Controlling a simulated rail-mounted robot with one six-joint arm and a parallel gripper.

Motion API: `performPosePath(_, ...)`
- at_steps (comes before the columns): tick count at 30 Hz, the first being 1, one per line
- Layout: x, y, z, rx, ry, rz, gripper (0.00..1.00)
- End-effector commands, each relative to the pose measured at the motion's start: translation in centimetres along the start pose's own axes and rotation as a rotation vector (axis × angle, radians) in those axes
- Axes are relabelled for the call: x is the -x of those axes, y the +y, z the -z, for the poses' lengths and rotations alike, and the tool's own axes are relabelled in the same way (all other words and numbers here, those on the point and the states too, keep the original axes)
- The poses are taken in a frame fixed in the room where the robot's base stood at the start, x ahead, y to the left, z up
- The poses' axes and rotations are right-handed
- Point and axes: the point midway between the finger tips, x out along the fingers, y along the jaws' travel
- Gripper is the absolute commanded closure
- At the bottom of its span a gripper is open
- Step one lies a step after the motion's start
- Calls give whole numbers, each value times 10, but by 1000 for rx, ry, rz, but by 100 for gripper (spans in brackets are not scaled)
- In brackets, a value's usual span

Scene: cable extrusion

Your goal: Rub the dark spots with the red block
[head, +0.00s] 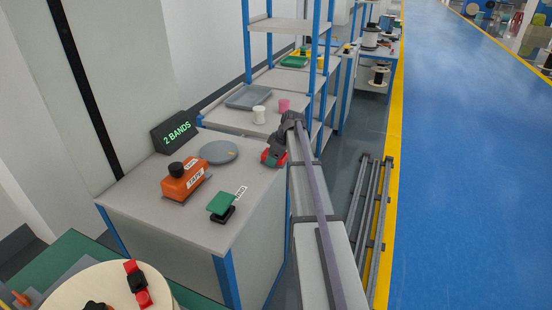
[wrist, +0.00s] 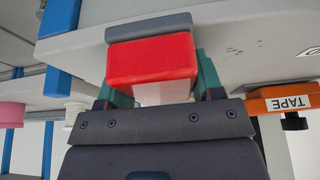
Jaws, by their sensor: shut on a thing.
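My gripper (head: 274,160) is over the right edge of the grey table (head: 150,195). It is shut on the red block (wrist: 150,60), with a teal finger on each side. The block has a dark grey layer (wrist: 148,26) on its far face and a white part between the fingers. That grey face is close to the table top; I cannot tell if it touches. A round grey plate (head: 218,152) with a small orange-brown mark lies left of my gripper.
An orange tape dispenser (head: 184,181), a green-topped device (head: 221,204) and a "2 BANDS" sign (head: 176,132) stand on the table. Behind are a grey tray (head: 248,97), a white cup (head: 259,115), a pink cup (head: 284,105) and a blue-posted shelf (head: 283,25).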

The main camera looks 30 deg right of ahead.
Motion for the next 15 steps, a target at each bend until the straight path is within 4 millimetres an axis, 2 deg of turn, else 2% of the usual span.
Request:
performPosePath(6, -8, 0, 23, 2, 1, 1, 62)
performPosePath(15, -13, 0, 33, 3, 1, 2, 62)
